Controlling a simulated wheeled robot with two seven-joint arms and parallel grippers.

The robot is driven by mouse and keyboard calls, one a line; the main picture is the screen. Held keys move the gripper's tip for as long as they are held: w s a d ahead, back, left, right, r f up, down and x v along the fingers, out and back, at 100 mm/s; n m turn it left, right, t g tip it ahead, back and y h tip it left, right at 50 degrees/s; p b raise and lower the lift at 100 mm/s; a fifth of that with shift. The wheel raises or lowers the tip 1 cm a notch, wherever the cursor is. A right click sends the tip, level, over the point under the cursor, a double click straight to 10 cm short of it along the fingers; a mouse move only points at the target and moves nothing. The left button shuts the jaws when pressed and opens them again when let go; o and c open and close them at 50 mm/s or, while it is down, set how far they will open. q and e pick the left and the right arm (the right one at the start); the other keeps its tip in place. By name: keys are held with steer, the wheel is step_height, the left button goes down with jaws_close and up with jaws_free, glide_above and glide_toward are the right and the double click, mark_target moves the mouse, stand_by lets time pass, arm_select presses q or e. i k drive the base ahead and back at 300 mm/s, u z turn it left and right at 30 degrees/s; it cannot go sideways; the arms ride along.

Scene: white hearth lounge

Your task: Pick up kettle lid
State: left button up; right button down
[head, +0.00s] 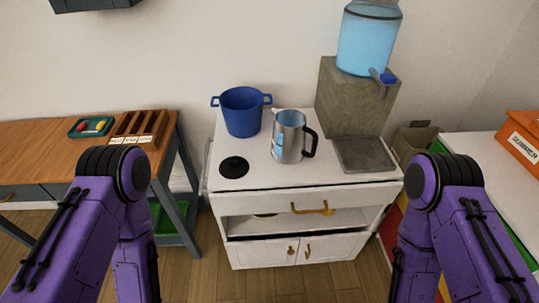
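A round black lid with a small knob, which looks like the kettle lid (234,166), lies flat on the left front of the white cabinet top (225,189). A silver kettle (289,138) with a black handle on its right stands upright on the same top, right of the lid and apart from it. Both my purple arms show at the lower left and lower right, on either side of the cabinet and well short of the lid. Neither gripper is in view.
A blue pot (243,113) stands behind the lid. A water dispenser (370,40) on a stone-like block (354,98) with a grey drip tray (364,155) is at right. A wooden table (40,146) stands left. An orange box (526,143) sits far right.

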mark_target(231, 167)
steer(key=z, duration=0.1)
steer(key=i, duration=1.05)
steer(key=u, duration=0.4)
